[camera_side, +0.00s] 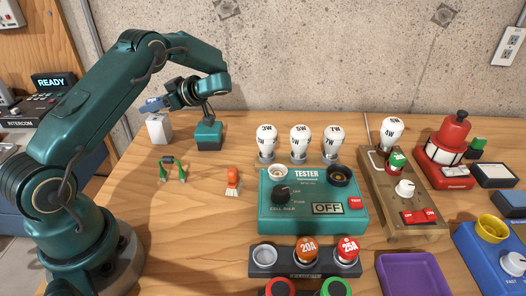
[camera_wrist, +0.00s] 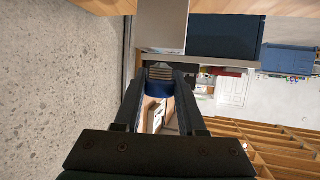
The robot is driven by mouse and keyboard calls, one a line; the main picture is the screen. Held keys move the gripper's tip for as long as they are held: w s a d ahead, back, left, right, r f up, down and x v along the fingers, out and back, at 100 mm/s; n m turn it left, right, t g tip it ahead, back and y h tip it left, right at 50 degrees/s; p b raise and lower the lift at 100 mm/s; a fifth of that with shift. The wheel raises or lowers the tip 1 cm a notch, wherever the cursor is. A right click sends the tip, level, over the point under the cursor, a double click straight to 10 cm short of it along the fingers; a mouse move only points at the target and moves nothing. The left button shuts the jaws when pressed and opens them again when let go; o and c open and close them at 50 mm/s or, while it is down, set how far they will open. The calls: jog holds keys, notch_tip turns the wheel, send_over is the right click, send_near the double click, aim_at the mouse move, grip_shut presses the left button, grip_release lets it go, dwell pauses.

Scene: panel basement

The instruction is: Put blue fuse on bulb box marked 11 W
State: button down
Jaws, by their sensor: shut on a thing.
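The blue fuse (camera_side: 152,105) is between the fingers of my gripper (camera_side: 166,101), which is shut on it. In the wrist view, the fuse (camera_wrist: 160,87) shows a dark blue body and a metal threaded end, between the two fingertips (camera_wrist: 160,92). In the side view the fuse is tilted sideways, just above a pale bulb box (camera_side: 159,130) at the back left of the table. Whether it touches the box top cannot be told. No marking on the box is readable. A pale surface (camera_wrist: 162,25) beyond the fuse in the wrist view looks like this box.
A teal box (camera_side: 208,138) stands right of the pale box, under my wrist. A teal tester (camera_side: 313,200), bulbs (camera_side: 299,142) and a fuse rack (camera_side: 305,261) are further right. The wall is close behind.

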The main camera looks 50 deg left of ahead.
jog(key=shift+f, duration=0.45)
jog(key=c, duration=0.5)
grip_release()
jog(key=shift+f, duration=0.15)
